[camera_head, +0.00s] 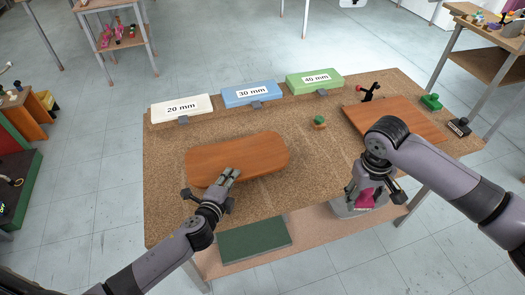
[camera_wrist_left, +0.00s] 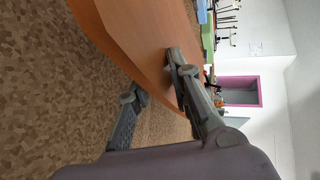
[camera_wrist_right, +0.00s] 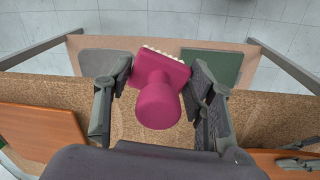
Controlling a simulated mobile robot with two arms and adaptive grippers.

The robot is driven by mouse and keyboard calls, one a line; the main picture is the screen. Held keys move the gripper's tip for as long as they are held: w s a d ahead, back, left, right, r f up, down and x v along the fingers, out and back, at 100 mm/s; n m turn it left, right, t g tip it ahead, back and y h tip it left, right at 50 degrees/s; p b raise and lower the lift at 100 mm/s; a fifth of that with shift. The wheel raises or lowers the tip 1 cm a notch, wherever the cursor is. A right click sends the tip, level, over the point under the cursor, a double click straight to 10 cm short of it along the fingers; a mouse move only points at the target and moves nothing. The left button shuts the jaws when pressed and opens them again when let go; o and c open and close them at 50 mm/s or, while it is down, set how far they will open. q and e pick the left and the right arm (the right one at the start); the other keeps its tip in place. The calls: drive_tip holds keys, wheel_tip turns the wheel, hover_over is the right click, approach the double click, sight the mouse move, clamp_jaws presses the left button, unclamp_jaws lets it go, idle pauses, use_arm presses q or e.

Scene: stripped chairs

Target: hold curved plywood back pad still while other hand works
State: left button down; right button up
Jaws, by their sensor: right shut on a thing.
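The curved plywood back pad (camera_head: 237,158) lies on the cork-coloured bench top, left of centre. My left gripper (camera_head: 232,173) is at its near edge. In the left wrist view the pad (camera_wrist_left: 150,35) rises between the camera and the bench, with one finger of the left gripper (camera_wrist_left: 152,82) against or close over its face and the other below its edge, apart from it. My right gripper (camera_head: 365,190) is shut on a pink brush-like tool (camera_wrist_right: 160,100) with a round handle and pale bristles, held near the bench's front edge.
White (camera_head: 182,108), blue (camera_head: 252,93) and green (camera_head: 315,80) labelled boxes line the back edge. A flat wooden board (camera_head: 412,120) lies at right. A small green-topped knob (camera_head: 319,121) stands mid-bench. A dark green panel (camera_head: 254,240) is on the lower shelf.

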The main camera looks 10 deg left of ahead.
use_arm(q)
drive_tip(key=c, duration=1.8)
unclamp_jaws()
drive_tip(key=shift+s+f, duration=0.2)
drive_tip(key=shift+f, duration=0.2)
drive_tip(key=o, duration=0.4)
drive_tip(key=shift+w+r, duration=0.15)
use_arm(e)
drive_tip(key=shift+w, duration=0.1)
use_arm(q)
drive_tip(key=shift+o, duration=0.2)
drive_tip(key=shift+r, duration=0.1)
drive_tip(key=v, duration=1.2)
drive_tip(key=shift+d, duration=0.1)
